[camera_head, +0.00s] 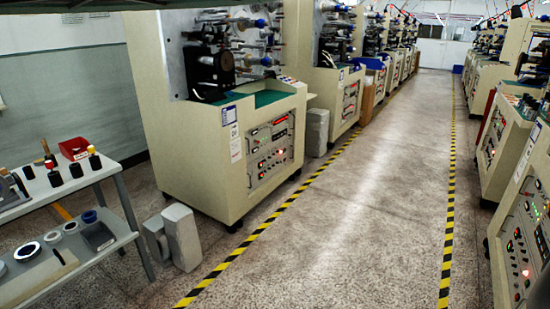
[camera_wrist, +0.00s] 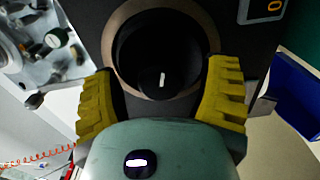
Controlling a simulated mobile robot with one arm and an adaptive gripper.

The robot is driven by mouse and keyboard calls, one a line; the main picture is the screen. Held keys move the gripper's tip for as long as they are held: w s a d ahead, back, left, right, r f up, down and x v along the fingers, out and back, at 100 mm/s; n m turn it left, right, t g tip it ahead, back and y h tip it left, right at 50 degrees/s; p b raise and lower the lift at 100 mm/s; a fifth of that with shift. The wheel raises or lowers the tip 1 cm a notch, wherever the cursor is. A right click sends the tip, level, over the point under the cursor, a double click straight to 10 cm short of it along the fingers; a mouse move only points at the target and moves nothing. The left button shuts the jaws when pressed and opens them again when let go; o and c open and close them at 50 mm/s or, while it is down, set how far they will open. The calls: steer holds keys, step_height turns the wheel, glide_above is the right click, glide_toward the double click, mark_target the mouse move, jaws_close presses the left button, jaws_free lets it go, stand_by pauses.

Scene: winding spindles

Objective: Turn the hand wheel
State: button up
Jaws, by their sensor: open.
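A round black hand wheel (camera_wrist: 140,42) with a tan-brown ring around it fills the top middle of the wrist view. A small dark knob with a white mark (camera_wrist: 162,80) shows on its lower part. My gripper (camera_wrist: 165,68) is open, with one ridged yellow finger on each side of the wheel's lower part. Nothing is held between the fingers. I cannot tell whether either finger touches the wheel. My gripper does not show in the head view. There, a dark round part (camera_head: 222,68) sits on the nearest machine, perhaps the same wheel.
The nearest cream winding machine (camera_head: 180,150) has a control panel (camera_head: 268,150). A two-level shelf (camera_head: 120,225) with spools and a red bin (camera_head: 74,148) stands at left. The aisle floor (camera_head: 370,200) is clear. In the wrist view, a blue bin (camera_wrist: 298,95) is at right.

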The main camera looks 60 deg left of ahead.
steer(key=v, duration=1.2)
steer(key=shift+d, duration=0.1)
stand_by(0.6)
